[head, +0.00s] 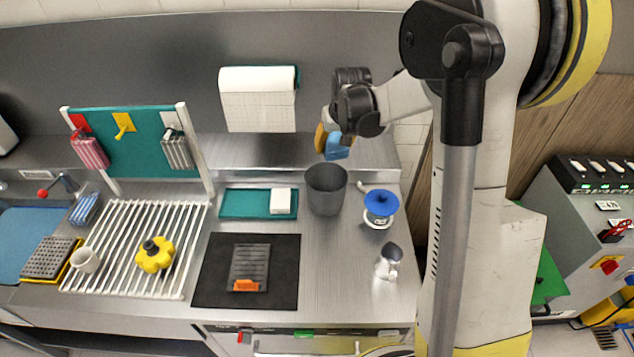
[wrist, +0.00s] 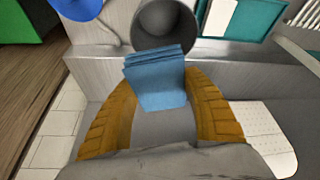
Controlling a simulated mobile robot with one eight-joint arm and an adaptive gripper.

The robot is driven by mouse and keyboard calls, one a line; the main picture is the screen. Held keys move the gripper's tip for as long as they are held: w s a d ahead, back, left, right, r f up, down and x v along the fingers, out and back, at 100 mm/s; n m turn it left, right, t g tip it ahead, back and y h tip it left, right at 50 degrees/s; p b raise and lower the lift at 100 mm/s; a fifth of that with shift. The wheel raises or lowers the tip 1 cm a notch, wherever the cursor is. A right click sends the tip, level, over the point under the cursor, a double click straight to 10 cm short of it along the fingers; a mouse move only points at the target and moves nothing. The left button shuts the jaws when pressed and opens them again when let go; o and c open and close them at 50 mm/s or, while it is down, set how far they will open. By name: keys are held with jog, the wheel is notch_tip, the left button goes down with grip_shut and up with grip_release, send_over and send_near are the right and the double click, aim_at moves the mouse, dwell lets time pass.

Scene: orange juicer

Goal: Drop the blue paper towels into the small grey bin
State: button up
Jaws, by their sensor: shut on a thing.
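The blue paper towels (wrist: 157,80) are a folded, layered stack between the two yellow-brown fingers of my gripper (wrist: 162,100) in the wrist view. My gripper is shut on them. In the head view, my gripper (head: 328,138) holds the blue paper towels (head: 337,148) above the counter, near the back ledge. The small grey bin (head: 325,190) stands upright on the counter, just below and slightly left of the towels in the head view. In the wrist view, the towels overlap the near rim of the bin (wrist: 166,16). The height between towels and bin is hard to tell.
A blue-topped container (head: 381,208) stands right of the bin. A teal tray (head: 240,203) with a white block (head: 281,200) lies to its left. A raised steel ledge (head: 250,152) runs behind, below a paper roll (head: 258,97). A black mat (head: 213,283) lies in front.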

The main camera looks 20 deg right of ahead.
notch_tip(320, 180, down, 6)
jog(key=b, duration=0.3)
jog(key=shift+b, duration=0.4)
jog(key=o, duration=1.3)
jog(key=shift+r, duration=0.15)
jog(key=v, duration=1.2)
jog(key=shift+w, duration=0.1)
